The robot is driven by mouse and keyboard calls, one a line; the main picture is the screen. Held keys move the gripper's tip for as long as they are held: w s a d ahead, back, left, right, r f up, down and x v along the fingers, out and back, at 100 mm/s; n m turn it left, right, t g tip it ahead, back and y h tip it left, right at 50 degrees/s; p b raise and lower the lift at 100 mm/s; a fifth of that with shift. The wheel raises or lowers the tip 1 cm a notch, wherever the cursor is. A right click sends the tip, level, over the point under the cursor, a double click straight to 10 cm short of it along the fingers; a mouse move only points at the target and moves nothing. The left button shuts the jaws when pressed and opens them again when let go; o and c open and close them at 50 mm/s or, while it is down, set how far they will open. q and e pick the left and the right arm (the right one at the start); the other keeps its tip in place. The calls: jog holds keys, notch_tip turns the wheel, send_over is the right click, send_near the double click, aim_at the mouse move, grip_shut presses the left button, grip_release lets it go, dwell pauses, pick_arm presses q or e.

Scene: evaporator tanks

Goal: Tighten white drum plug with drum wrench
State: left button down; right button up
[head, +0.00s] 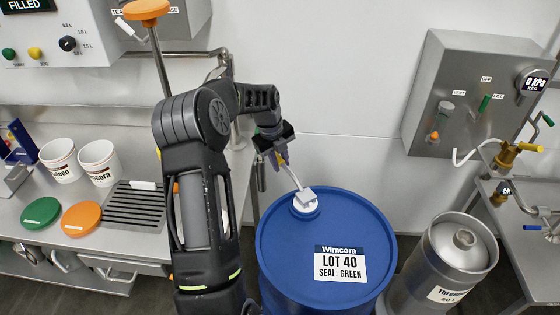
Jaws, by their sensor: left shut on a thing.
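A blue drum (375,237) stands on the floor in the middle of the head view, with a label reading "LOT 40 SEAL: GREEN" on its lid. The white drum plug (305,212) sits at the left back of the lid. The drum wrench (293,178) slants down from my left gripper (278,156), and its grey head is over the plug; I cannot tell how fully it is seated. My left gripper is shut on the wrench's yellow handle end, above and behind the plug. My right gripper is not in view.
A steel keg (459,257) stands close right of the drum. A bench (95,218) at left holds white buckets, a green lid (41,213), an orange lid (82,219) and a drain grate (137,207). A grey valve panel (455,85) hangs at right above another steel table.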

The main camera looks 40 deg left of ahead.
pick_arm(q)
jog(key=shift+w, duration=0.1)
dwell(0.4)
jog(key=shift+w+d+m, duration=0.2)
jog(key=shift+w+m, duration=0.45)
jog(key=shift+m, duration=0.05)
jog(key=shift+w+d+m+h+p, duration=0.35)
jog(key=shift+w+m, duration=0.25)
jog(key=shift+w, duration=0.1)
jog(key=shift+w+d+m, duration=0.35)
jog(key=shift+w+m, duration=0.25)
jog(key=shift+w, duration=0.05)
